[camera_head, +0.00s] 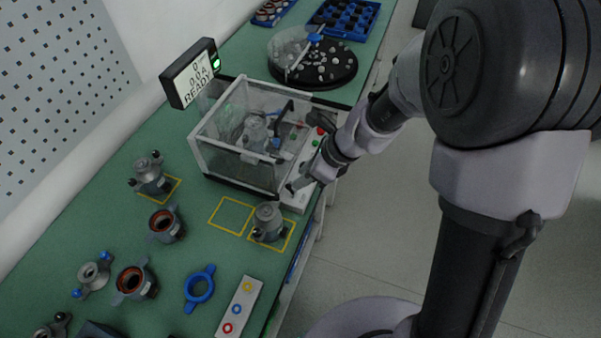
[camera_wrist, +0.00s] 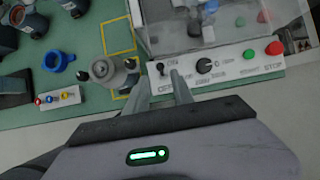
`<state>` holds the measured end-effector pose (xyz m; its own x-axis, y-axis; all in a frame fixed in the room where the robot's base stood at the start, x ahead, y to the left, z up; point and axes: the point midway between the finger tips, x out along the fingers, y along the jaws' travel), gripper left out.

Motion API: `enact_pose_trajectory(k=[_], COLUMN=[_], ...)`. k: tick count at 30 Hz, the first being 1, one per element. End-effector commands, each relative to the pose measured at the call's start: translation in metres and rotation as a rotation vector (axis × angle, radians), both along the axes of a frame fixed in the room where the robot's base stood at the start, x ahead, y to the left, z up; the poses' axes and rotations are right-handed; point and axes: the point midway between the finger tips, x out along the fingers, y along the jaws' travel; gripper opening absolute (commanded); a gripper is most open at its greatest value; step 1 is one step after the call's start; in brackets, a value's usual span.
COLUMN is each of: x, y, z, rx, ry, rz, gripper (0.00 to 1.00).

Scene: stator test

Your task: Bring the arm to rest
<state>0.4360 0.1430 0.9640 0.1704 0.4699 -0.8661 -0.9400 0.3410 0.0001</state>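My gripper (camera_head: 297,184) is low over the front of the tester's control panel (camera_head: 301,196), at the near right corner of the clear test box (camera_head: 240,153). In the wrist view my two fingers (camera_wrist: 159,86) are apart with nothing between them, so the gripper is open. A small black toggle (camera_wrist: 160,68) on the panel is just beyond the fingertips; whether they touch the panel is unclear. Inside the clear box stands a grey stator housing (camera_head: 256,130). My arm stretches in from the right.
A display (camera_head: 190,74) reads 0.0 A READY, with a green light. A grey housing (camera_head: 268,222) stands in a yellow square beside the box; another yellow square (camera_head: 231,215) is empty. Several parts and a blue ring (camera_head: 199,288) lie on the green bench. A round black tray (camera_head: 312,72) stands behind.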

Motion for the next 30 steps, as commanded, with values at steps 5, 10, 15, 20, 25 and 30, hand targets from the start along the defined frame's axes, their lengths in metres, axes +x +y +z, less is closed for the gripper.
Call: enact_pose_trajectory(k=[5,10,15,20,25,30], x=[0.000,-0.010,-0.080,-0.148,-0.178,-0.180], y=[0.000,-0.006,-0.040,-0.080,-0.103,-0.105], z=[-0.001,0.039,0.140,0.179,0.187,0.187], rx=[0.000,-0.036,-0.277,-0.583,-0.756,-0.770], ry=[0.000,-0.117,-0.495,-0.706,-0.758,-0.758], rz=[0.000,0.143,0.679,1.099,1.293,1.312], gripper=[0.29,0.29,0.29,0.29,0.29,0.29])
